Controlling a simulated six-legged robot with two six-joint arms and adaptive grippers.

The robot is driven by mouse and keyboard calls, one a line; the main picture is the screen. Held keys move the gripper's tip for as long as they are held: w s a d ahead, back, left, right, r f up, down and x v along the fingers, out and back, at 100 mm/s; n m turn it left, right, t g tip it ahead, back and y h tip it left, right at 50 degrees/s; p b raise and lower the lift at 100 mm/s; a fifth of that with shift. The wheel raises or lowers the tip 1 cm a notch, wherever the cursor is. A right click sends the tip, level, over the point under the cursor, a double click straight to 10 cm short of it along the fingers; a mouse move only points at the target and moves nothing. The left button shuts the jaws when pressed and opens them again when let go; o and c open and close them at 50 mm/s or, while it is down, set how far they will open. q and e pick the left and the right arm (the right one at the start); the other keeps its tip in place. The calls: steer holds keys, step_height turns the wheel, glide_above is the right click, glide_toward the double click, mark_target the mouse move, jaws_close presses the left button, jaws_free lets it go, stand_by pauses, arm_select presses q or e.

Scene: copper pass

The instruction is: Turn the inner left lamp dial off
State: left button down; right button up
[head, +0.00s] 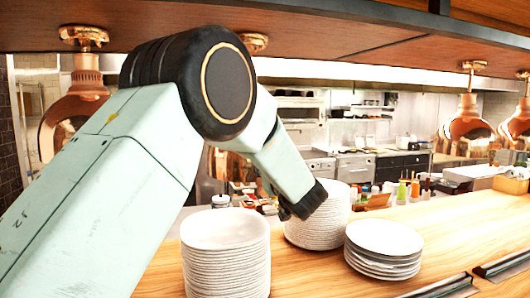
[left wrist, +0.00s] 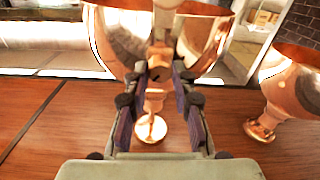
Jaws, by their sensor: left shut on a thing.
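In the left wrist view, a copper lamp (left wrist: 115,40) fills the top middle. Its stem runs to a round copper mount (left wrist: 150,128) on the wooden surface. My left gripper (left wrist: 160,75) has its two dark fingers on either side of a small dial (left wrist: 158,73) at the lamp's neck and is shut on it. The dial's setting cannot be made out. In the head view, this lamp's mount (head: 254,42) shows behind my left arm, which hides most of the lamp and the gripper. My right gripper is in neither view.
An outer left copper lamp (head: 87,80) hangs close by; a neighbouring lamp (left wrist: 293,92) shows in the wrist view. Two lamps (head: 468,120) hang at the right. Plate stacks (head: 226,262) stand on the wooden counter (head: 450,235) below. The overhead shelf (head: 330,35) is close above my arm.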

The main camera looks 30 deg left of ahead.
arm_select(q)
steer(key=m+p, duration=0.2)
steer(key=m, duration=0.8)
steer(key=shift+f, duration=0.2)
steer(key=shift+m+t, duration=0.3)
steer(key=shift+m, duration=0.1)
steer(key=c, duration=1.1)
jaws_free()
steer(key=shift+s+d+r, duration=0.1)
steer(key=shift+r, duration=0.05)
